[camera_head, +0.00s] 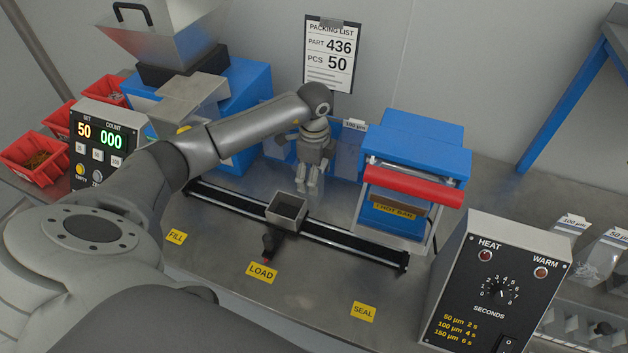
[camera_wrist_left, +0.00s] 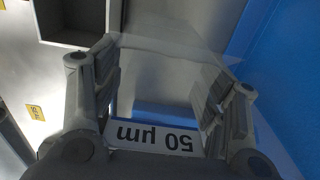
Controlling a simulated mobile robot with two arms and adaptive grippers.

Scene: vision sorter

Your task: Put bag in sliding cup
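My left gripper (camera_head: 308,188) points down over the bench behind the sliding cup (camera_head: 288,208), a small open grey box on a black rail. In the left wrist view the fingers (camera_wrist_left: 160,105) stand wide apart, with a clear bag (camera_wrist_left: 170,52) between them. Its white label reads "50 µm", upside down, and its side edges seem to meet both fingers. The bag's clear film shows faintly below the fingers in the head view (camera_head: 316,205). The cup's dark opening also shows at the top left of the wrist view (camera_wrist_left: 80,22). My right gripper is not in view.
A blue sealer (camera_head: 415,150) with a red bar stands right of the gripper. The blue filling machine (camera_head: 240,130) is at left. A heat control box (camera_head: 495,285) stands front right, a counter (camera_head: 100,145) at left. The black rail (camera_head: 345,240) crosses the bench by the LOAD label.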

